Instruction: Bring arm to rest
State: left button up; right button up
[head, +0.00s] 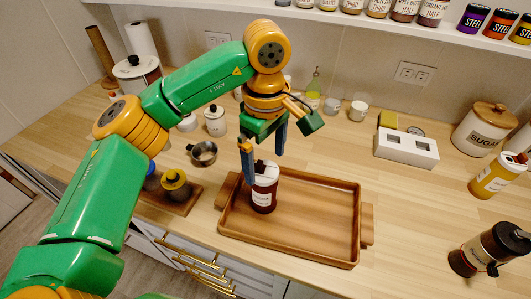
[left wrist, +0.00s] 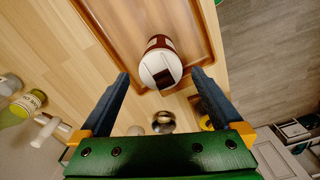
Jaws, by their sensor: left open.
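My left gripper (head: 264,160) is open, its two blue fingers pointing down just over a dark red jar (head: 263,198) with a white lid. The jar stands upright in the left part of a wooden tray (head: 310,255). In the left wrist view, the open fingers (left wrist: 160,76) lie on either side of the jar's white lid (left wrist: 160,69), with nothing held between them. I cannot tell whether a finger touches the jar. The green and orange left arm reaches across the left of the head view. My right gripper is not in view.
Left of the tray are a metal pot (head: 203,153) and a wooden board (head: 182,201) with jars. A white block (head: 407,149), a sugar canister (head: 485,128) and bottles stand on the right. A shelf of jars runs above. The counter right of the tray is mostly clear.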

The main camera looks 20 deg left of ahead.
pick_arm(q)
jog(key=shift+r, duration=1.55)
